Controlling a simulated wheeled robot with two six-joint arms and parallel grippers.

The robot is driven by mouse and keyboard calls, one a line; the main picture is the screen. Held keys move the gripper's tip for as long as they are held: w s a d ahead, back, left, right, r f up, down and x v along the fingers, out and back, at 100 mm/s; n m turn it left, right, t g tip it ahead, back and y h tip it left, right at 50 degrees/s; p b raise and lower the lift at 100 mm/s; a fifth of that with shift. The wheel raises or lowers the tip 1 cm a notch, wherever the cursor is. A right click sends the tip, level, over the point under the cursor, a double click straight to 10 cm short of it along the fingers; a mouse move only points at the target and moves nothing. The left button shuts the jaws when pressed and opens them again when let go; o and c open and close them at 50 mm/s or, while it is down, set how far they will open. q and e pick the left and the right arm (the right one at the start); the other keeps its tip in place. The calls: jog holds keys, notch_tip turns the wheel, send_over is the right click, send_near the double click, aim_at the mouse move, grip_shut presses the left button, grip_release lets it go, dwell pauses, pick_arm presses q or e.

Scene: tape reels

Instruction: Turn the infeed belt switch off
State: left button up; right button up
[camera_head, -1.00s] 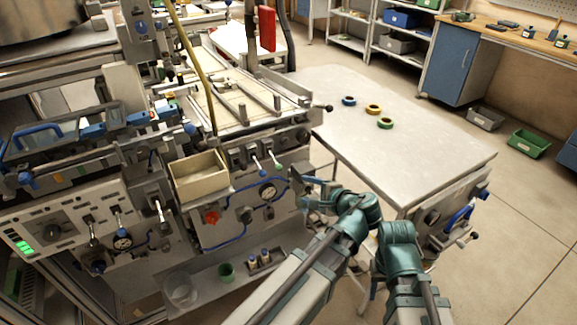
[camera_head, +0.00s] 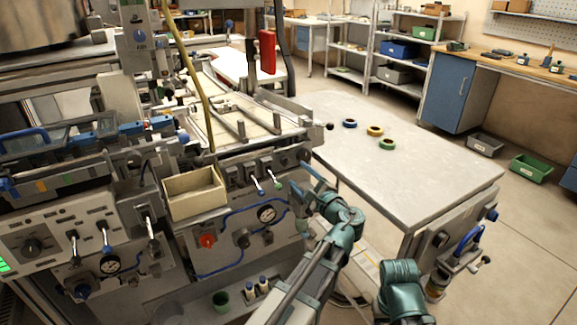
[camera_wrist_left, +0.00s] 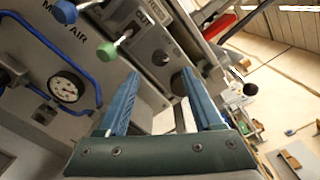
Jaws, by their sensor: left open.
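The machine front panel carries a lever with a blue knob (camera_head: 260,187) and a lever with a green knob (camera_head: 278,184). In the left wrist view the blue knob (camera_wrist_left: 65,12) is at the top left and the green knob (camera_wrist_left: 107,50) is nearer my fingers. Other toggle levers stand on the left panels, one of them a white-tipped lever (camera_head: 153,235). I cannot read which is the infeed belt switch. My left gripper (camera_head: 305,184) is open and empty, just right of the green knob; its fingers (camera_wrist_left: 160,82) show apart. My right gripper is out of view.
A pressure gauge (camera_head: 267,213) and a red knob (camera_head: 207,241) sit low on the panel. A beige bin (camera_head: 195,192) juts out at left. The side table (camera_head: 420,170) holds a blue, a yellow and a green tape reel, with free room around them.

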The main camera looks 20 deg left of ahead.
aim_at(287, 163)
pick_arm(q)
jog(key=x, duration=0.7)
jog(key=shift+w+a, duration=0.15)
jog(key=shift+w, duration=0.05)
grip_shut()
